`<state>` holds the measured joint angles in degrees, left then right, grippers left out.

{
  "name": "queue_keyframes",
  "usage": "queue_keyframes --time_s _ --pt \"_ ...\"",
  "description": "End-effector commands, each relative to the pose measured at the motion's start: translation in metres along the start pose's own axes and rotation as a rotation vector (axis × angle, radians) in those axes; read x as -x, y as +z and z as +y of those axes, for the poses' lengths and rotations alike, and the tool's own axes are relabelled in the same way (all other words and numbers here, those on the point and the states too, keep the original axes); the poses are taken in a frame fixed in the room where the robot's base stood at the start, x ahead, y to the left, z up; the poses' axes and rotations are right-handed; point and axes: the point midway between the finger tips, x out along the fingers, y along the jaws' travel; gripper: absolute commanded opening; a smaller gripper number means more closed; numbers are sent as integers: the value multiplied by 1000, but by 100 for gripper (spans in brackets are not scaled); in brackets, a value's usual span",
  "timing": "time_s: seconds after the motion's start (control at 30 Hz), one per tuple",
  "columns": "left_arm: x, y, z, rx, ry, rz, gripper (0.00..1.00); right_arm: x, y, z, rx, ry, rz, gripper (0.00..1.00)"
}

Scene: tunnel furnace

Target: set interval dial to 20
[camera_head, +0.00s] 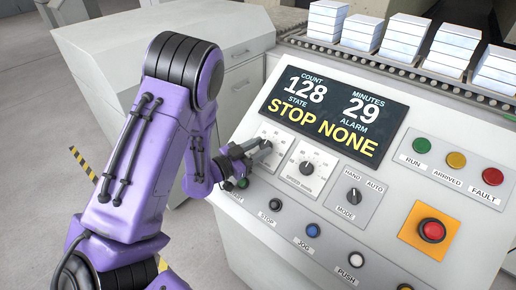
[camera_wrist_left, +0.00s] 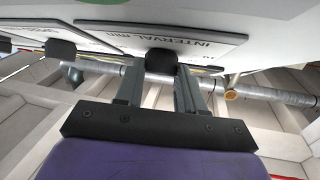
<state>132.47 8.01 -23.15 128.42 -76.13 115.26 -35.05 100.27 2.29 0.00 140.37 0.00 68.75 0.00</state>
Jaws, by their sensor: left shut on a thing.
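The interval dial's white plate (camera_head: 279,135) is at the left of the sloped console, below the display. My left gripper (camera_head: 262,149) reaches it from the left and mostly covers the knob in the head view. In the left wrist view, the black dial knob (camera_wrist_left: 161,61) sits between the two fingers of my left gripper (camera_wrist_left: 161,75), below the "INTERVAL min" label. The gripper is shut on the knob. The dial's pointer setting cannot be read. The display (camera_head: 335,113) reads count 128, minutes 29, state STOP, alarm NONE. My right gripper is not in view.
A speed dial (camera_head: 306,168) is just right of the interval plate. A mode switch (camera_head: 350,196), a row of push buttons including a blue jog button (camera_head: 312,230), and a red emergency button (camera_head: 432,230) are nearby. White stacks (camera_head: 400,38) stand on rollers behind.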

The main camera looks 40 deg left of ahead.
Motion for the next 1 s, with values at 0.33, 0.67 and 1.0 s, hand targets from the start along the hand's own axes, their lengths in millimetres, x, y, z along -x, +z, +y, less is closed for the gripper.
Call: queue_keyframes --time_s 0.33,0.67,1.0 --pt "0 0 6 135 -197 0 8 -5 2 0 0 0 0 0" --pt "-2 -2 11 287 -419 0 8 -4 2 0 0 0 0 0" --pt "-4 -3 13 385 -569 0 8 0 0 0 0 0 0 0"
